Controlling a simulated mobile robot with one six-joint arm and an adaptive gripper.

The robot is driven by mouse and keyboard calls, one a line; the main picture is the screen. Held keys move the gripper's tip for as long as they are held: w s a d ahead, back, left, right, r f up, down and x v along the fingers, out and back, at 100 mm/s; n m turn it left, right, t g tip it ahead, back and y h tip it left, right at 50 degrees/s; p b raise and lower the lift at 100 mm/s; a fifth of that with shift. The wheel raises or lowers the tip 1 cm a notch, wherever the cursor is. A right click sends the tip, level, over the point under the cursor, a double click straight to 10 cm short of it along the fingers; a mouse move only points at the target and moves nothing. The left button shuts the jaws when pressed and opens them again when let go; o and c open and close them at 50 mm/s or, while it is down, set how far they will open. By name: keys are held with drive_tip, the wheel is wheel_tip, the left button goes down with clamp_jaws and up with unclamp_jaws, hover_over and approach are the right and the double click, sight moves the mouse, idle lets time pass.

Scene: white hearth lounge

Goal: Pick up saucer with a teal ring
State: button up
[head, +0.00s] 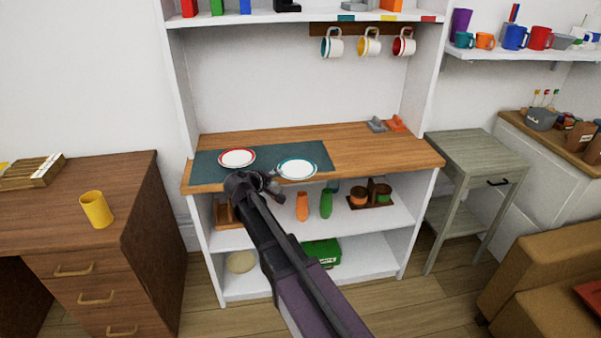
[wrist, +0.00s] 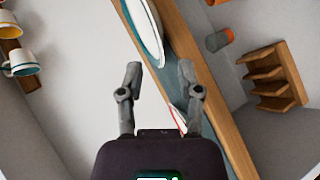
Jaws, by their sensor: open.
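The saucer with a teal ring (head: 297,169) is white and lies on the dark teal mat (head: 205,168), near the front edge of the wooden counter. In the wrist view the saucer (wrist: 147,28) shows edge-on at the top, ahead of my fingertips and cut off by the frame. My gripper (wrist: 160,72) is open, with nothing between its fingertips. In the head view my gripper (head: 268,184) is at the counter's front edge, just left of and in front of the teal-ringed saucer.
A red-ringed saucer (head: 237,158) lies on the mat to the left; it also shows between my fingers in the wrist view (wrist: 177,118). Mugs (head: 368,43) hang above. Orange and grey items (head: 396,124) sit at the back right. The counter's right part is mostly clear.

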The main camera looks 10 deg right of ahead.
sight(297, 170)
drive_tip(key=shift+b+x, duration=1.15)
drive_tip(key=shift+x, duration=1.45)
drive_tip(key=shift+s, duration=0.1)
clamp_jaws()
